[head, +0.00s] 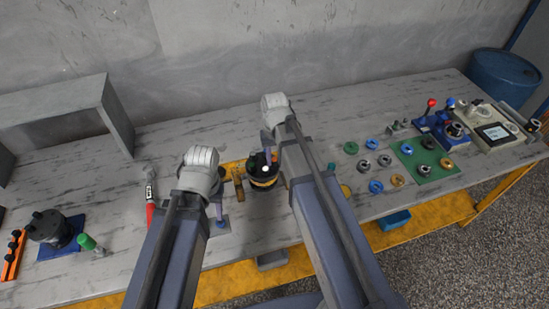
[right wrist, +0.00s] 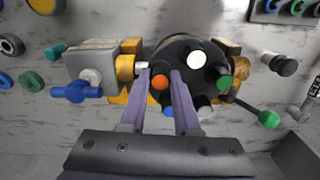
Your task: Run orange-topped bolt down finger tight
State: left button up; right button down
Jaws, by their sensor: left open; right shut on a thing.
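The black motor body (head: 263,182) stands in a yellow fixture mid-table, with a white bolt top visible in the head view. In the right wrist view the motor's round top (right wrist: 190,75) carries several bolts with coloured tops. The orange-topped bolt (right wrist: 160,82) is at its left side, between my right gripper's two purple fingers (right wrist: 161,76). My right gripper (head: 268,153) reaches down onto the motor from above and is shut on that bolt. The bolt's shank is hidden. My left gripper (head: 216,211) is open, low over the table to the left of the motor.
A red-handled tool (head: 150,212) lies left of my left arm. A second black motor (head: 48,229) and a green-handled tool (head: 88,243) are further left. Loose rings and a green mat (head: 432,174) lie right. A blue-handled clamp (right wrist: 78,92) adjoins the motor. The table's back middle is clear.

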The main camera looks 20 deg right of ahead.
jog(key=shift+m, duration=0.5)
jog(key=m, duration=0.3)
jog(key=shift+m, duration=0.6)
jog(key=m, duration=0.3)
jog(key=c, duration=0.9)
grip_release()
